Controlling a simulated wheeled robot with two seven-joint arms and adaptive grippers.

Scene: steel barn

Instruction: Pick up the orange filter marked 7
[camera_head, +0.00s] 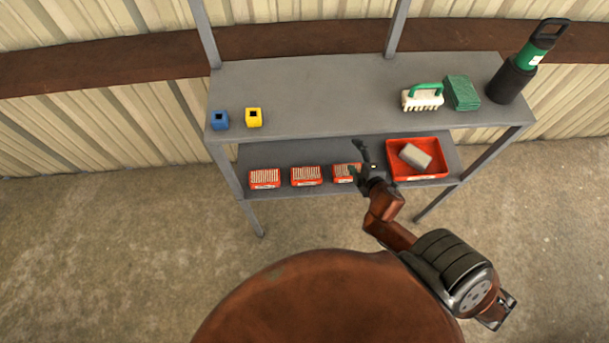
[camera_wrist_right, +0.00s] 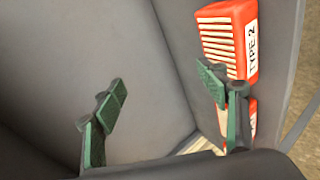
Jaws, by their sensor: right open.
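Three orange-red filters with pale ribbed tops stand on the lower shelf: a left one (camera_head: 264,178), a middle one (camera_head: 306,175) and a right one (camera_head: 345,172). Their labels are too small to read in the head view. My right gripper (camera_head: 358,157) is open and empty beside the right filter, partly covering it. In the right wrist view, a filter (camera_wrist_right: 226,38) lies beyond the right finger; its label seems to read "TYPE 2". A second orange-red piece (camera_wrist_right: 253,117) shows lower down, mostly hidden by that finger. Nothing is between the fingers (camera_wrist_right: 162,82). My left gripper is out of view.
A red tray (camera_head: 440,176) with a grey block (camera_head: 415,156) stands right of my gripper. The upper shelf (camera_head: 320,85) overhangs the lower one and holds a blue block, a yellow block, a brush, a green pad and a dark cylinder. A grey post stands at each side.

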